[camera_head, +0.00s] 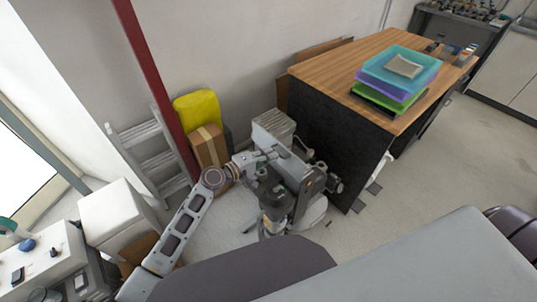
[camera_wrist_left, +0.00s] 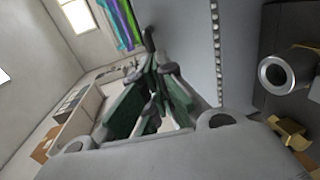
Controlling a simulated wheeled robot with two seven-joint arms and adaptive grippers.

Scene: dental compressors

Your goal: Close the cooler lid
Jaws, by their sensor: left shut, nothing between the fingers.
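No cooler lid can be clearly identified in either view. A grey machine (camera_head: 312,182) with a pale ribbed box top stands on the floor in the middle of the head view. My left arm reaches from the lower left to this machine, and its gripper is hard to separate from the machine parts there. In the left wrist view my left gripper (camera_wrist_left: 150,42) has its dark fingers together, with nothing held. A flat grey panel (camera_wrist_left: 198,30) with a dotted edge stands close beside the fingertips; contact cannot be told. My right gripper is not seen.
A wooden-topped desk (camera_head: 345,62) with stacked coloured trays (camera_head: 398,72) stands behind right. A cardboard box (camera_head: 209,146), a yellow item (camera_head: 197,106) and a ladder (camera_head: 150,145) stand by the wall. A metal cylinder (camera_wrist_left: 277,74) is at the wrist view's right. Floor (camera_head: 425,165) is clear right of the desk.

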